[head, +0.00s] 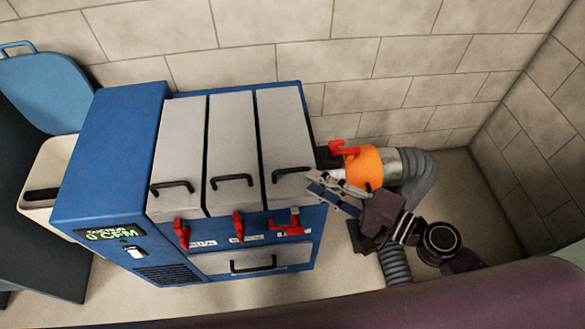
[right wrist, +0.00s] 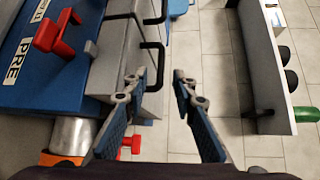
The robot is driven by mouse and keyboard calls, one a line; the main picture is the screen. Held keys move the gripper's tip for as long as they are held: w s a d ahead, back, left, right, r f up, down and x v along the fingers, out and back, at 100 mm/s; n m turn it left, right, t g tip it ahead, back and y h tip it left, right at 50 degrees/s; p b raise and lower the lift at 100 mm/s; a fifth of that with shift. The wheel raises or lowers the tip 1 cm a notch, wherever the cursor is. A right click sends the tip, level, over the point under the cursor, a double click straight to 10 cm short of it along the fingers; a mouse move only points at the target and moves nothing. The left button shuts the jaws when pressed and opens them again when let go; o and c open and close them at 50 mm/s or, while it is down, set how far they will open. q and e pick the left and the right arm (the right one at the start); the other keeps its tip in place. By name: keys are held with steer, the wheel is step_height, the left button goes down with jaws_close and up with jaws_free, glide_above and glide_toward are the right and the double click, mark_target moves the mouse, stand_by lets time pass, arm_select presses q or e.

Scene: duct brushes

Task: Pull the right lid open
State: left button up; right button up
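The right lid (head: 285,125) is a grey panel on top of a blue machine, flush beside two like lids. Its black bar handle (head: 291,172) sits near the front edge. The red latch (head: 290,222) below it is turned sideways, unlike the other two. My right gripper (head: 328,190) is just right of this handle, apart from it. In the right wrist view its two fingers (right wrist: 159,78) are spread with nothing between them. The handle also shows there, beyond and beside the left fingertip (right wrist: 154,58). My left gripper is not in view.
An orange collar (head: 362,168) with a red lever joins a grey flexible hose at the machine's right side. The middle lid (head: 231,140) and left lid (head: 180,140) are closed. A front drawer (head: 250,258) is shut. A white unit (right wrist: 262,70) stands across the tiled floor.

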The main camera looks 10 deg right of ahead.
mark_target(292, 169)
steer(key=p+x, duration=0.2)
steer(key=x, duration=0.4)
steer(key=shift+w+a+r+p, duration=0.1)
steer(key=shift+w+r+p, duration=0.1)
steer(key=shift+p, duration=0.2)
steer(key=shift+w+a+f, duration=0.25)
steer(key=shift+w+a, duration=0.1)
steer(key=shift+a, duration=0.1)
jaws_close()
